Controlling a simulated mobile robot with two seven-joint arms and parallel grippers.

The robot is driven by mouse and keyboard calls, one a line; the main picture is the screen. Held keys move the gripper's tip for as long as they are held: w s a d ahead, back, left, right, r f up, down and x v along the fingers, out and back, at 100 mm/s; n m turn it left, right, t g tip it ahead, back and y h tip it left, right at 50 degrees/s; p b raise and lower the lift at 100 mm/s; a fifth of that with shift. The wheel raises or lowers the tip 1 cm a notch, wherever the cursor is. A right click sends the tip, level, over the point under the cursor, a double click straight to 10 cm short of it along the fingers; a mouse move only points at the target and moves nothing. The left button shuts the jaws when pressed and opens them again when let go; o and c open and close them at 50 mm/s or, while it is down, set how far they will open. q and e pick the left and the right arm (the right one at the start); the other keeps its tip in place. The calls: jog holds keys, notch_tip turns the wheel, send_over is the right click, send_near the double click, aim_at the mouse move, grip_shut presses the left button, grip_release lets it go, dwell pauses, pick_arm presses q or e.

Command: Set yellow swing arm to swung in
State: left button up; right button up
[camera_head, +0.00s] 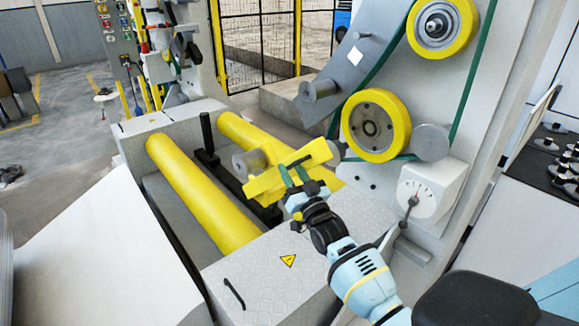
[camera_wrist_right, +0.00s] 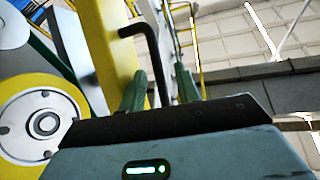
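The yellow swing arm (camera_head: 264,184) is a flat bar reaching out from the machine's upright plate, over the gap beside the big yellow rollers. A grey roller (camera_head: 247,163) shows behind its outer end. In the right wrist view the yellow arm (camera_wrist_right: 105,45) is close, with a bent black handle (camera_wrist_right: 152,50) in front of it. My right gripper (camera_head: 295,176) is at the arm's near side. Its green fingers (camera_wrist_right: 160,92) stand apart, one on each side of the handle, with gaps visible. My left gripper is not in view.
Two large yellow rollers (camera_head: 200,195) lie in the machine's base. Yellow wheels (camera_head: 376,125) with a green belt sit on the upright plate (camera_head: 455,110). A dial box with a lever (camera_head: 430,190) is right of my gripper. A control panel stands at the back left.

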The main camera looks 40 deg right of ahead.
jog(key=shift+x, duration=0.85)
jog(key=shift+c, duration=0.2)
grip_shut()
